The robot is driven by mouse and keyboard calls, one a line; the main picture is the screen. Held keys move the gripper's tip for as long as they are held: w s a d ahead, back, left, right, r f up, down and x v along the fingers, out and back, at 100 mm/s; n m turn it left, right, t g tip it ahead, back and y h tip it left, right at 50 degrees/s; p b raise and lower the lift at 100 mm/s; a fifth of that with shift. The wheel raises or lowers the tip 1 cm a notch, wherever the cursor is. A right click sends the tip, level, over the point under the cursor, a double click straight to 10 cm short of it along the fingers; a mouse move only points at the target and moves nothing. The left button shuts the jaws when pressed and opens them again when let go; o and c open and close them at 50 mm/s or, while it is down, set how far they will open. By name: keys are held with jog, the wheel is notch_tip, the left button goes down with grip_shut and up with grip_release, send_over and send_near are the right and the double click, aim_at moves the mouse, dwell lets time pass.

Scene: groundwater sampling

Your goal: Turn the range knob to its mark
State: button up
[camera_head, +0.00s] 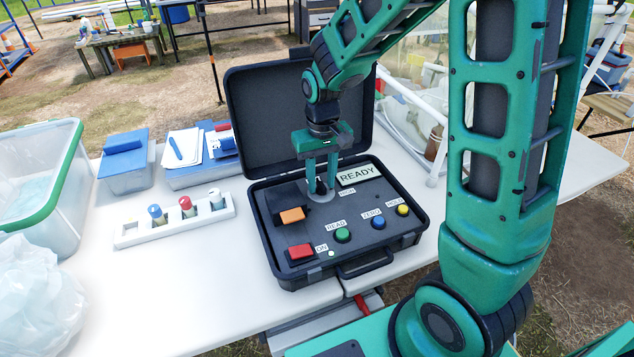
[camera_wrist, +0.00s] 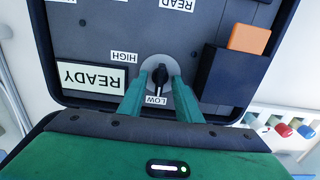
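The range knob (camera_wrist: 159,76) is a black bar-shaped knob on a round grey dial, on the panel of the open black case (camera_head: 399,244). It sits between the labels HIGH (camera_wrist: 123,57) and LOW (camera_wrist: 156,100). In the wrist view its bar lies roughly up and down, with its lower end towards LOW. My gripper (camera_head: 321,191) reaches down over the dial. In the wrist view my gripper (camera_wrist: 162,77) has one finger on each side of the knob, with grey dial showing between. It looks open; contact is not visible. The head view partly hides the knob behind the fingers.
The READY display (camera_head: 359,174) is beside the dial. An orange block (camera_head: 292,215), a red switch (camera_head: 300,251) and green, blue and yellow buttons share the panel. The raised lid (camera_head: 262,110) stands behind my gripper. A white vial rack (camera_head: 174,222) is left of the case.

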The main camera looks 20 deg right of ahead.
grip_shut()
jog(key=m, duration=1.8)
jog(key=shift+o, duration=0.3)
grip_release()
